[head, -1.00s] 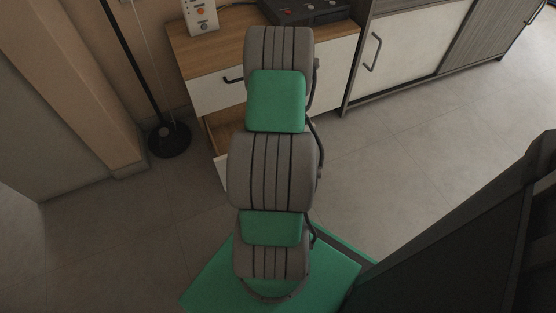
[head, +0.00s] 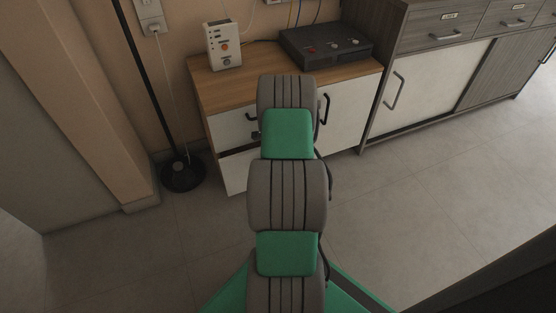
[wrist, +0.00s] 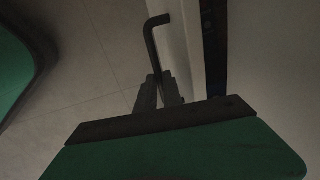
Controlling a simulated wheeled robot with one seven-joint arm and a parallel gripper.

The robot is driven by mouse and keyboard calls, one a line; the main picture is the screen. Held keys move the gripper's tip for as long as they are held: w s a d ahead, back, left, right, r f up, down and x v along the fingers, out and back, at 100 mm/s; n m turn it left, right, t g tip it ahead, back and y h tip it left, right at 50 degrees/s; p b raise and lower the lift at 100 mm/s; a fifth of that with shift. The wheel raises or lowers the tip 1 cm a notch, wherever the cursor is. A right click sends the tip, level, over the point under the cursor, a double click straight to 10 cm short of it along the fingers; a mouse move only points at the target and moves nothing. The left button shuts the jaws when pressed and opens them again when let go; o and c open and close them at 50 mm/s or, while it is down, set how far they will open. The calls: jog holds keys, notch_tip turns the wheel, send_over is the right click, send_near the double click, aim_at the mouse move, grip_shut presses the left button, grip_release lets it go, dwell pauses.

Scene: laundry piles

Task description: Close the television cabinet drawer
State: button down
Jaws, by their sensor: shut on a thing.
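The television cabinet (head: 222,92) has a wood top and white fronts, and stands against the wall in the head view. Its lower drawer (head: 236,174) shows left of my arm, with a narrow dark gap above its front; it looks slightly out. The upper drawer (head: 228,130) looks flush. In the wrist view, a black bent handle (wrist: 153,42) stands out from a pale drawer front (wrist: 184,40), with a dark strip to the right of that front. My gripper (wrist: 158,88) is shut on the handle near its lower end. My arm mostly hides the gripper in the head view.
A white device (head: 224,46) and a dark box (head: 325,48) stand on the cabinet top. A black lamp pole with a round base (head: 183,174) stands left of the cabinet. A grey cabinet (head: 440,70) stands to the right. The floor (head: 420,180) to the right is clear.

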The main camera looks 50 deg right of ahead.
jog(key=shift+w, duration=0.1)
jog(key=c, duration=1.5)
grip_release()
jog(key=r+p, duration=0.1)
jog(key=r, duration=0.1)
jog(key=s+r+p, duration=0.1)
jog(key=r, duration=0.2)
jog(key=r+p, duration=0.1)
jog(key=r, duration=0.1)
jog(key=shift+s+a+r, duration=0.2)
jog(key=shift+a+r, duration=0.15)
